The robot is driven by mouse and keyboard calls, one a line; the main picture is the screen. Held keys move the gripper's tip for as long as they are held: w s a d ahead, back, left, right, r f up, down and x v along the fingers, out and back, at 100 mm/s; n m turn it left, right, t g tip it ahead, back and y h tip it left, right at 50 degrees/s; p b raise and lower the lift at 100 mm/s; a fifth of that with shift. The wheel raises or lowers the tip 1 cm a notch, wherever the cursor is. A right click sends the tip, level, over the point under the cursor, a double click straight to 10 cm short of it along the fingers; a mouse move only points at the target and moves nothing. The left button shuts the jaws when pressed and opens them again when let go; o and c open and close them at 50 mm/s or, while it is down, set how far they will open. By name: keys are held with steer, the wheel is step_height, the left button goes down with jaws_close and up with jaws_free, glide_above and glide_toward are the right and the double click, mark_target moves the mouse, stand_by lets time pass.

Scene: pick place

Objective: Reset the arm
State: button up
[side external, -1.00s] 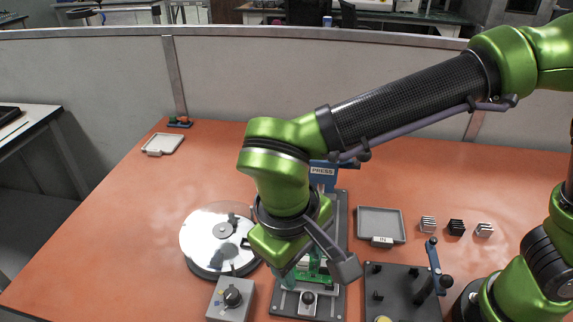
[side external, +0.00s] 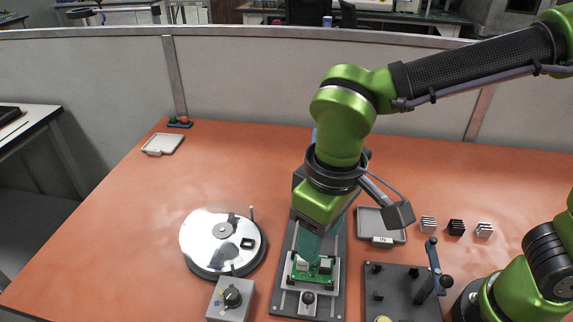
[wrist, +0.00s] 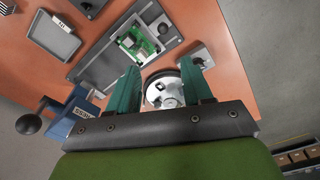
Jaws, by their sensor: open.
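My gripper (side external: 308,246) hangs over the press fixture with its teal fingers pointing down, above or just behind a green circuit board (side external: 325,268). In the wrist view my gripper (wrist: 160,66) has its two fingers wide apart with nothing held between them. The board (wrist: 137,44) sits in the fixture plate (wrist: 100,68), beyond the left finger. The board looks apart from the fingers there. In the side view my wrist and gripper hide most of the press's blue block.
A silver disc (side external: 205,236) with a small dark square piece stands left of the fixture. A knob box (side external: 229,300) is in front of it. A grey tray (side external: 372,220), several finned blocks (side external: 456,227) and a dark lever fixture (side external: 397,290) are right.

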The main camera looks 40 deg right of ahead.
steer(key=d+r+m+t+y, duration=0.1)
steer(key=d+r+m+t, duration=0.1)
steer(key=d, duration=0.9)
steer(key=d+r+m+t, duration=0.2)
steer(key=d+m+t, duration=0.2)
steer(key=d, duration=0.7)
steer(key=shift+s+r+m+y, duration=0.15)
steer(key=shift+s+m+y, duration=0.3)
steer(key=shift+m, duration=0.25)
steer(key=shift+a, duration=0.1)
